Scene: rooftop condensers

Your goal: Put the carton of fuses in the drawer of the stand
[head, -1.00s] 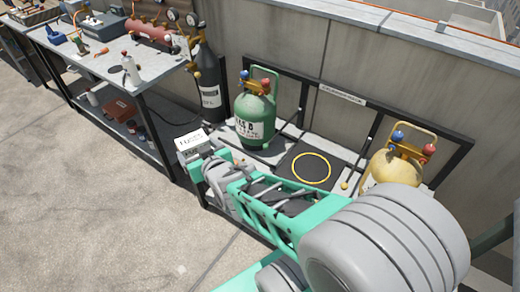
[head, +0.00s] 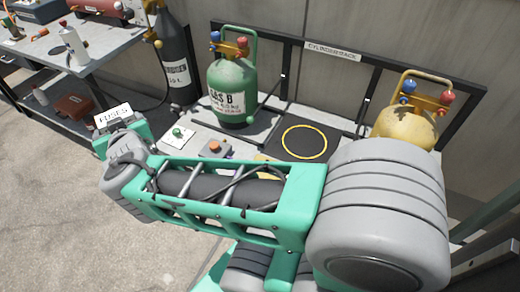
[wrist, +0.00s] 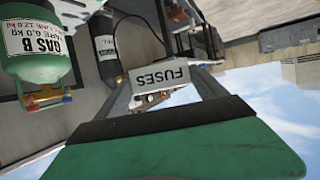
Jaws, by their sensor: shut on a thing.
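The carton of fuses (head: 113,112) is a small box with a white top labelled FUSES. My gripper (head: 118,125) is shut on it and holds it up at the left, in front of the workbench.
A green GAS B cylinder (head: 232,92) and a yellow cylinder (head: 405,128) stand at the rack (head: 333,56). A yellow ring (head: 304,142) marks an empty spot between them. A dark cylinder (head: 178,75) stands beside the workbench (head: 95,52). Open floor (head: 50,200) lies at left.

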